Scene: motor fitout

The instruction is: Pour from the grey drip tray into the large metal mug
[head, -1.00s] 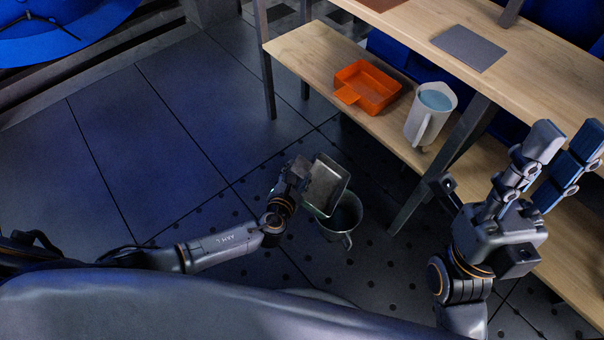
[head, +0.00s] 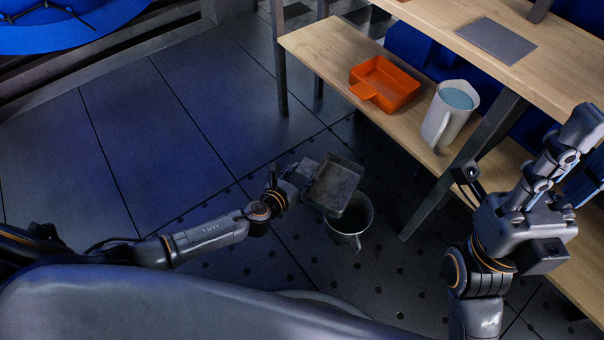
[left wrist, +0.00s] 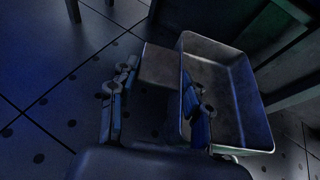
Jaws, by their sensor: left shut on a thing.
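My left gripper (head: 298,176) is shut on the flat tab of the grey drip tray (head: 346,172). The tray is a shallow rectangular pan, held tilted, with its open side showing in the head view. It also shows in the left wrist view (left wrist: 245,105), to the right of the fingers (left wrist: 155,100). The large metal mug (head: 352,236) stands upright on the floor, partly hidden behind the tray's lower edge. I cannot tell what liquid is in the tray or the mug. My right gripper (head: 580,160) is raised at the right, open and empty.
A wooden shelf (head: 322,45) holds an orange tray (head: 385,85) and a white jug (head: 443,118) with bluish liquid. A grey plate (head: 497,40) lies on the upper board. A dark table leg (head: 440,190) stands right of the mug. The floor at left is clear.

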